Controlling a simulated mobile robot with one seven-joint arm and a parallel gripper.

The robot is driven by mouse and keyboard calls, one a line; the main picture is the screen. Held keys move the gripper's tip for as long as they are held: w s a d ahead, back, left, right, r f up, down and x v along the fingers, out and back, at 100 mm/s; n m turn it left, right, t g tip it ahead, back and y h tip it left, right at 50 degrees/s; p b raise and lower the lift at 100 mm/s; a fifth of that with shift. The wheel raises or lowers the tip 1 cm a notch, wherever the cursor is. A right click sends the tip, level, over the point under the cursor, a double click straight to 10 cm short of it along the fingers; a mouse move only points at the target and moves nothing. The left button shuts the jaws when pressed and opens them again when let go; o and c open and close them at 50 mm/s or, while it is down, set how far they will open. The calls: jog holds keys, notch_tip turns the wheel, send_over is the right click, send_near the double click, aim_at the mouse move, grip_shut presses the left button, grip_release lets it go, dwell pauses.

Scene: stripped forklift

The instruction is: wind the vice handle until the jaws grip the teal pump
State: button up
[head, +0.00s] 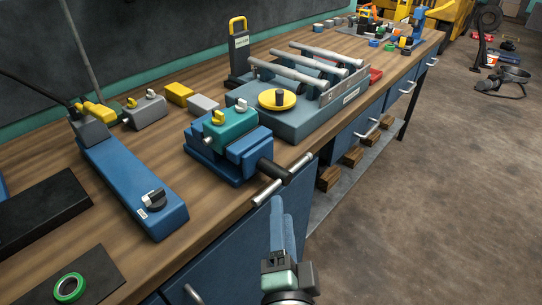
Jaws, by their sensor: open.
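The blue vice (212,166) stands at the bench's front edge. The teal pump (238,127), with pale and yellow fittings on top, sits between its jaws. I cannot tell whether the jaws touch it. The vice handle (296,167) is a grey bar across the end of a dark screw that sticks out past the bench edge. It slants from lower left to upper right. My gripper (281,206) is open, with blue fingers pointing up the picture. Its fingertips appear just below the handle's lower half. No contact is clear, and nothing shows between the fingers.
A grey fixture (305,122) with rods and a yellow disc stands right behind the vice. A long blue unit (133,187) with a black knob lies to the left. Blue drawer fronts (228,250) with handles are below the bench edge. The floor at right is clear nearby.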

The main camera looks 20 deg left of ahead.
aim_at(269, 194)
jog(key=w+a+f, duration=0.1)
jog(key=w+a, duration=0.1)
jog(key=w, duration=0.1)
jog(key=w+a+f+m+g+p, duration=0.1)
jog(key=w+a+f, duration=0.1)
jog(key=w, duration=0.1)
jog(key=w+a+f+m+p, duration=0.1)
jog(key=w, duration=0.1)
jog(key=shift+w+a+f+g, duration=0.2)
jog(key=shift+w+a+g, duration=0.1)
jog(key=shift+w+a, duration=0.1)
jog(key=shift+c, duration=0.3)
grip_shut()
